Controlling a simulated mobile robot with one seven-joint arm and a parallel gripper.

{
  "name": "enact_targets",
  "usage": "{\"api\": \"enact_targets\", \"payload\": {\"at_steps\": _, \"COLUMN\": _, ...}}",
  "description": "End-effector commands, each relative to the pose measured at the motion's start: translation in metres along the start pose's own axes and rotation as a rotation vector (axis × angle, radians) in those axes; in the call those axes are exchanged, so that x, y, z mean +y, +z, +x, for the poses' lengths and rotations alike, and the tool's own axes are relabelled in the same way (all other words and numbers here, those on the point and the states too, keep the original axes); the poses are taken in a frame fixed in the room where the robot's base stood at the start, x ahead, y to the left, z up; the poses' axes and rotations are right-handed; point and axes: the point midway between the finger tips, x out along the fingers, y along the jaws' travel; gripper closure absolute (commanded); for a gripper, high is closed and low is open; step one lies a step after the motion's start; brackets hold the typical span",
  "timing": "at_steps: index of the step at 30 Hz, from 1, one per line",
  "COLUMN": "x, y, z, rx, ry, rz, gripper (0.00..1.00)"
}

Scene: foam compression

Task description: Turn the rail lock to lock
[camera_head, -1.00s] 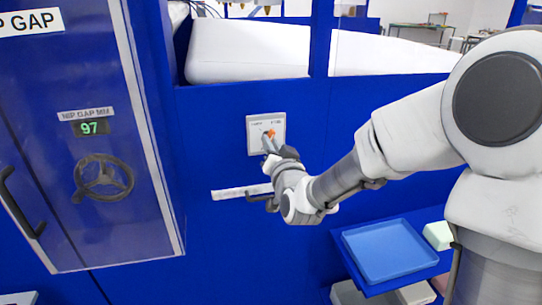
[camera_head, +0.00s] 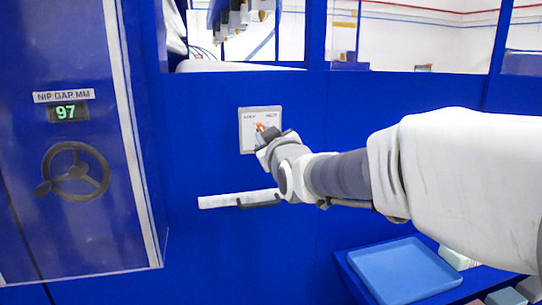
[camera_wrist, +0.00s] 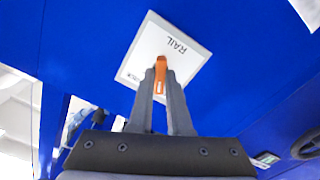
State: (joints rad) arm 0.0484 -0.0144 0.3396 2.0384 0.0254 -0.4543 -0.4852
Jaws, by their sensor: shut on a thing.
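The rail lock is a small orange lever on a pale square plate (camera_head: 247,136) fixed to the blue panel. In the wrist view the plate (camera_wrist: 186,58) carries the word RAIL, tilted in the picture. The orange lever (camera_wrist: 160,86) sits between the two grey fingers of my gripper (camera_wrist: 161,73), which is shut on it. In the head view the lever's orange tip (camera_head: 260,127) shows just beyond my gripper (camera_head: 264,137), which partly covers the plate. Its small position lettering is too blurred to read.
A horizontal handle (camera_head: 259,202) with a white strip is below the plate. A blue tray (camera_head: 402,270) sits at lower right. A cabinet with a handwheel (camera_head: 75,172) and a NIP GAP MM display reading 97 (camera_head: 65,112) stands at left.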

Motion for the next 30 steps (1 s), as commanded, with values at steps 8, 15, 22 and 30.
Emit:
{"api": "enact_targets", "payload": {"at_steps": 8, "x": -0.0011, "y": 0.0029, "z": 0.0, "rx": 0.002, "ry": 0.002, "rz": -0.197, "gripper": 1.0}}
{"api": "enact_targets", "payload": {"at_steps": 15, "x": -0.0003, "y": 0.0009, "z": 0.0001, "rx": 0.002, "ry": 0.001, "rz": -0.296, "gripper": 1.0}}
{"api": "enact_targets", "payload": {"at_steps": 22, "x": 0.0005, "y": -0.0003, "z": 0.0002, "rx": 0.001, "ry": 0.001, "rz": -0.331, "gripper": 1.0}}
{"api": "enact_targets", "payload": {"at_steps": 30, "x": 0.0009, "y": -0.0008, "z": 0.0003, "rx": 0.001, "ry": 0.001, "rz": -0.336, "gripper": 1.0}}
